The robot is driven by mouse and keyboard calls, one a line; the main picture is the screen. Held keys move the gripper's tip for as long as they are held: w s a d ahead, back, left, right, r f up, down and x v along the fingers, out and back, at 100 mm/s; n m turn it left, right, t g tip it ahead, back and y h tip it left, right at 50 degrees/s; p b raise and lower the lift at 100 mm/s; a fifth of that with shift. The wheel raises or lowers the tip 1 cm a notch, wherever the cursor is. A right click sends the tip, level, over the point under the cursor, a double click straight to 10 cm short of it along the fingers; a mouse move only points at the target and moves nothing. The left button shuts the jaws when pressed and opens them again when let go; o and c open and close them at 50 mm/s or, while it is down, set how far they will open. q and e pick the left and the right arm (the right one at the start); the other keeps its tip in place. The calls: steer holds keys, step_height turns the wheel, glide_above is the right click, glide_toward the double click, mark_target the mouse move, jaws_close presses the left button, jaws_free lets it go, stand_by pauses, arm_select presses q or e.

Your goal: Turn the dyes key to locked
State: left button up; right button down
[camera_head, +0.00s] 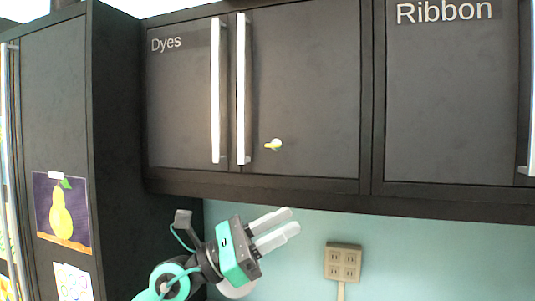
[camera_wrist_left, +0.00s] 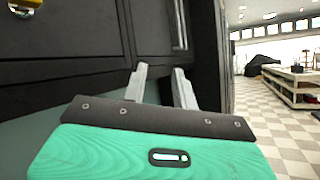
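The Dyes cabinet (camera_head: 300,90) is dark, with two closed doors and two long pale vertical handles. A small key (camera_head: 273,144) with a yellowish part sits on its right door, right of the handles. In the left wrist view the key (camera_wrist_left: 24,4) shows at the top left corner, partly cut off. My left gripper (camera_head: 292,221) is below the cabinet's lower edge, under the key and a little to its right, apart from it. Its two pale fingers (camera_wrist_left: 160,72) are apart with nothing between them. My right gripper is in neither view.
The Ribbon cabinet (camera_head: 450,100) adjoins on the right. A tall dark cabinet (camera_head: 55,100) with a pear picture (camera_head: 61,212) stands at the left. A beige socket block (camera_head: 342,262) is on the teal wall. The wrist view shows an open checkered floor (camera_wrist_left: 275,125) and a shelf unit (camera_wrist_left: 292,87).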

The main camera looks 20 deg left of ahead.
arm_select(q)
step_height(320, 180, up, 3)
steer(key=m+y, duration=0.3)
steer(key=m, duration=0.2)
steer(key=m+t+y, duration=0.1)
steer(key=t+y, duration=0.6)
steer(key=y, duration=0.4)
glide_toward(269, 146)
steer(key=p+x, duration=0.3)
steer(key=x, duration=0.1)
steer(key=p+x, duration=0.3)
steer(key=x, duration=0.1)
steer(key=shift+r, duration=0.2)
steer(key=shift+x, duration=0.75)
steer(key=shift+f, duration=0.2)
steer(key=shift+c, duration=0.2)
jaws_close()
